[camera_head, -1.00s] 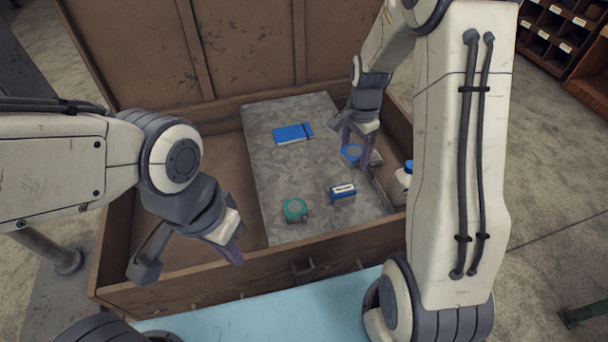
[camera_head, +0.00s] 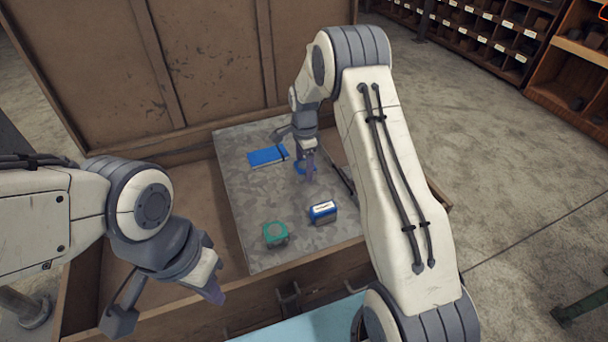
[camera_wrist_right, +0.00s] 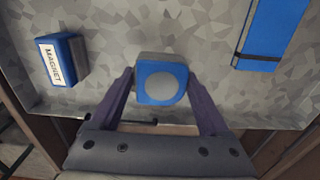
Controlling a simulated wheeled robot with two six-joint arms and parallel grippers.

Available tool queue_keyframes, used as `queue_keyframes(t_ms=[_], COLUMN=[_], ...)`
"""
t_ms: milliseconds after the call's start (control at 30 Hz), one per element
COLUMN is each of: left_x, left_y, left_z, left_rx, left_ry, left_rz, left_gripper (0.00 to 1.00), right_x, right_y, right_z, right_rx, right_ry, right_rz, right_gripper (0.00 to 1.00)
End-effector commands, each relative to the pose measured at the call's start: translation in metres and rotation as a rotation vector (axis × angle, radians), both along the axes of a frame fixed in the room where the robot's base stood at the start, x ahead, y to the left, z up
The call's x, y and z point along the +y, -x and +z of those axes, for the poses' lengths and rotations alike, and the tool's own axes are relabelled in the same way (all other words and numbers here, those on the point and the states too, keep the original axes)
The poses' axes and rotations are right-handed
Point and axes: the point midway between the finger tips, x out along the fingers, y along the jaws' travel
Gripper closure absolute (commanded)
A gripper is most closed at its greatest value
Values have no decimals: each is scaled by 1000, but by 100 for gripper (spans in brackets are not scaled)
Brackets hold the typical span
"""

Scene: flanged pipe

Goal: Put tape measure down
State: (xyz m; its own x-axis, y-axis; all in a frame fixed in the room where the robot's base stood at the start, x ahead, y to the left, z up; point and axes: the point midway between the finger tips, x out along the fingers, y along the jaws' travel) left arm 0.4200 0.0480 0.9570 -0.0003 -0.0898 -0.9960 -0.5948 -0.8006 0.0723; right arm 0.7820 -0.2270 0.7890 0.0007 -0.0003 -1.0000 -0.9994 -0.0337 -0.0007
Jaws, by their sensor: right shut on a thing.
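The tape measure (camera_wrist_right: 162,80) is a blue block with a round grey face. In the right wrist view it lies between the fingers of my right gripper (camera_wrist_right: 160,86), which is shut on it. In the head view my right gripper (camera_head: 306,168) points down over the grey metal tray (camera_head: 250,200), with the blue tape measure (camera_head: 299,167) partly hidden behind the fingers. I cannot tell whether it touches the tray. My left gripper (camera_head: 211,291) hangs at the front left, away from the tray; its opening cannot be made out.
A blue notebook (camera_head: 267,156) lies left of the tape measure. A blue and white magnet box (camera_head: 323,212) and a green round-faced item (camera_head: 275,233) sit nearer the front. The tray rests in a wooden chest with a raised lid (camera_head: 200,60). Bare tray surface shows between these items.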

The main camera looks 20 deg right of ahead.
Motion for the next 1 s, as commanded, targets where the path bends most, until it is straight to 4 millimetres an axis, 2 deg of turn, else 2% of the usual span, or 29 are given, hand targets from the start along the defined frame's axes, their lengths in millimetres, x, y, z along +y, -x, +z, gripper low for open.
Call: queue_keyframes(t_ms=[133,300,700,733,767,1000], left_x=[0,0,0,0,0,0], left_y=[0,0,0,0,0,0], left_z=[1,3,0,1,1,1], left_rx=[0,0,0,0,0,0], left_ry=[0,0,0,0,0,0], left_rz=[0,0,0,0,0,0], left_gripper=[100,100,100,100,100,100], right_x=[0,0,0,0,0,0], right_y=[-1,0,-1,-1,-1,0], right_z=[-12,-37,-44,-44,-43,-43], right_rx=[2,2,-1,0,0,0], right_ry=[0,0,0,0,0,0], right_rz=[0,0,0,0,0,1], right_gripper=[94,94,94,9,0,0])
